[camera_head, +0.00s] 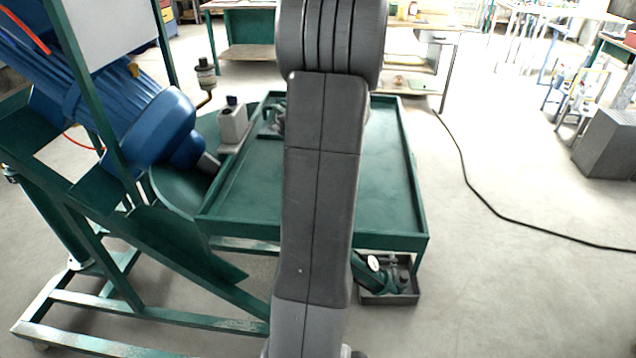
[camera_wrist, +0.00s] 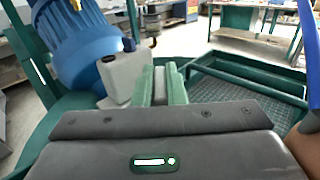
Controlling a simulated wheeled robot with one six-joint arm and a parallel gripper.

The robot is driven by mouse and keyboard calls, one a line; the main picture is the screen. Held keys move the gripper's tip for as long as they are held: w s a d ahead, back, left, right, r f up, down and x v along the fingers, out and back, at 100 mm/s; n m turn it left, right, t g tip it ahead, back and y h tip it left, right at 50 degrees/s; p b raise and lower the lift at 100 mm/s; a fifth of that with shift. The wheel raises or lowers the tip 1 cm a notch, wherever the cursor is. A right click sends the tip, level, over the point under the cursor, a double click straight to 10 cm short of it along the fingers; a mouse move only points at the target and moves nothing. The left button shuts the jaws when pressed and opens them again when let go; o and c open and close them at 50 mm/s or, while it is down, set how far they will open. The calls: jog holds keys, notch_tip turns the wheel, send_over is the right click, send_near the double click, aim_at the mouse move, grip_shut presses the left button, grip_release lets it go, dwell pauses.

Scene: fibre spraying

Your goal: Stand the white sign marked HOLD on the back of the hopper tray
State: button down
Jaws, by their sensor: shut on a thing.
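The green hopper tray (camera_head: 392,241) spans the middle of the head view behind my arm. My gripper (camera_wrist: 160,84) shows in the wrist view as two pale green fingers shut on a narrow pale thing (camera_wrist: 159,88). This seems to be the white sign seen edge-on; no HOLD lettering is visible. It is near the tray's left side, to the right of a white jug. In the head view, my arm hides most of the gripper and the held thing.
A white jug (camera_head: 233,122) with a dark cap stands at the tray's left edge. A blue motor (camera_head: 150,125) on a green frame is at the left. A small box (camera_head: 388,290) sits low under the tray's front right. Open floor with a black cable (camera_head: 480,190) lies right.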

notch_tip(320, 180, down, 10)
jog(key=shift+r+p, duration=0.2)
jog(key=shift+p, duration=0.2)
jog(key=shift+f, duration=0.2)
jog(key=c, duration=1.5)
grip_release()
jog(key=shift+r, duration=0.1)
